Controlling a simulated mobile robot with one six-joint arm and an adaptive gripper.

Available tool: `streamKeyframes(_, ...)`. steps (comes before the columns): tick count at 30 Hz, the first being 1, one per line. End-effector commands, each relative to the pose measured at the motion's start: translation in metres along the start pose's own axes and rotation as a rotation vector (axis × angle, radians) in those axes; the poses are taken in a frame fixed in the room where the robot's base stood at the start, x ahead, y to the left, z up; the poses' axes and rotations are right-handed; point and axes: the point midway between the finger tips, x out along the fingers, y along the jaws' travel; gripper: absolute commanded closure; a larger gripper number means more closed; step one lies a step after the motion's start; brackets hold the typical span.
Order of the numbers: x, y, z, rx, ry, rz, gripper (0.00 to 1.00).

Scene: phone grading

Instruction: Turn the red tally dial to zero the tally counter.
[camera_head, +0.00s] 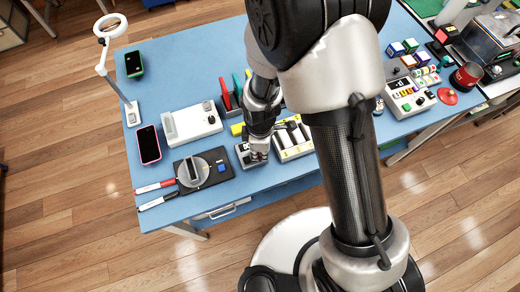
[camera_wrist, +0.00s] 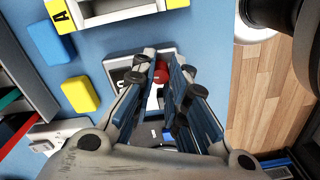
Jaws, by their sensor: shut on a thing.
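The red tally dial (camera_wrist: 160,73) shows between my fingertips in the wrist view, partly hidden by the fingers. It sits on the tally counter (camera_wrist: 165,52), a small box with a pale rim on the blue table. My gripper (camera_wrist: 162,78) is shut on the dial, pointing down at the box. In the head view my gripper (camera_head: 258,152) is over the tally counter (camera_head: 243,155) near the table's front edge. The dial is hidden there by my gripper. The counter's reading cannot be made out in either view.
A pale tray with several compartments (camera_head: 293,153) stands close to the right of the counter. A black device with a round grey plate (camera_head: 218,177) is to its left. Yellow (camera_wrist: 80,95) and blue (camera_wrist: 50,42) blocks lie near my gripper in the wrist view.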

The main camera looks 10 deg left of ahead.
Motion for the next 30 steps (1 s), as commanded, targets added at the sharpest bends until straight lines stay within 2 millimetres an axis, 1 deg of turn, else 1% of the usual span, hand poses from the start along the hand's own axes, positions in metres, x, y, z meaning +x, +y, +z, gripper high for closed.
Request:
streamKeyframes(14,0.0,0.0,0.0,0.017,0.0,0.0,1.0)
streamKeyframes(15,0.0,0.0,0.0,0.017,0.0,0.0,0.86)
streamKeyframes(25,0.0,0.0,0.0,0.017,0.0,0.0,0.64)
streamKeyframes(30,0.0,0.0,0.0,0.017,0.0,0.0,0.64)
